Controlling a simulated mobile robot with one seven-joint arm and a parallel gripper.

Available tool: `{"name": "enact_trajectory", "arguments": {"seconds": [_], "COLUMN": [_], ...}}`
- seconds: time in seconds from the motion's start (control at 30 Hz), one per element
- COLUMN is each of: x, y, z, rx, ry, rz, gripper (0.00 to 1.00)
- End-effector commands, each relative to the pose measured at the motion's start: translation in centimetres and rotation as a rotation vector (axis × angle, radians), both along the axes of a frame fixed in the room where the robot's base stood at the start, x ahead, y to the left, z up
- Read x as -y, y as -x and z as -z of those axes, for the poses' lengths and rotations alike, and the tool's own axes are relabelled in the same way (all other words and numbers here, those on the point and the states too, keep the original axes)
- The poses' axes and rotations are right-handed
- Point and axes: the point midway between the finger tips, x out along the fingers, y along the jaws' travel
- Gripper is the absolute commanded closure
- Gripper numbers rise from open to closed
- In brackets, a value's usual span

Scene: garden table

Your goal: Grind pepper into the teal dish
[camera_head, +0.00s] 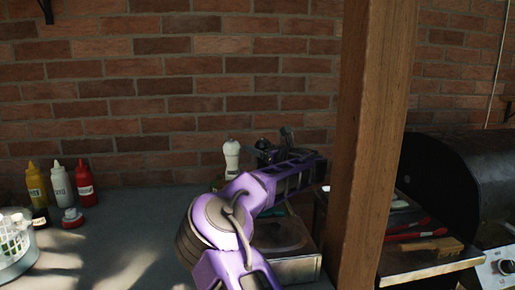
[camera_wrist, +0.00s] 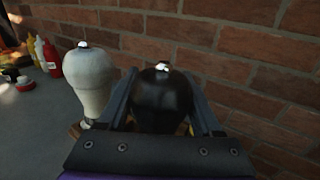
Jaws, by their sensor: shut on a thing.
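My gripper (camera_wrist: 161,76) is shut on a glossy black mill with a small silver knob, which I take to be the pepper mill (camera_wrist: 163,102). One finger is on each side of it, and its base is hidden by the gripper body. In the head view my purple arm reaches toward the brick wall and hides most of the gripper; a dark knobbed shape there may be the mill. The teal dish is not clearly visible; only a small teal sliver shows behind my arm in the head view.
A white mill (camera_wrist: 90,78) stands just left of the black one, also in the head view (camera_head: 231,157). Sauce bottles (camera_head: 61,184) stand far left, near a basket (camera_head: 14,243). A wooden post (camera_head: 371,140) and a grill (camera_head: 455,185) are right. The counter's middle-left (camera_head: 130,225) is clear.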

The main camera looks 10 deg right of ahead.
Motion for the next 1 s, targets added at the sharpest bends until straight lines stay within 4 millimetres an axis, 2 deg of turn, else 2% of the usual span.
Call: {"name": "enact_trajectory", "arguments": {"seconds": [0.67,0.7,0.87,1.0], "x": [-0.07,-0.07,-0.06,-0.04], "y": [-0.01,-0.01,-0.01,-0.01], "z": [0.07,0.07,0.06,0.04], "rx": [-0.001,-0.001,-0.001,-0.001], "ry": [0.0,0.0,0.0,0.0], "rz": [-0.001,-0.001,-0.001,0.0], "gripper": [0.89,0.32,0.03,0.03]}}
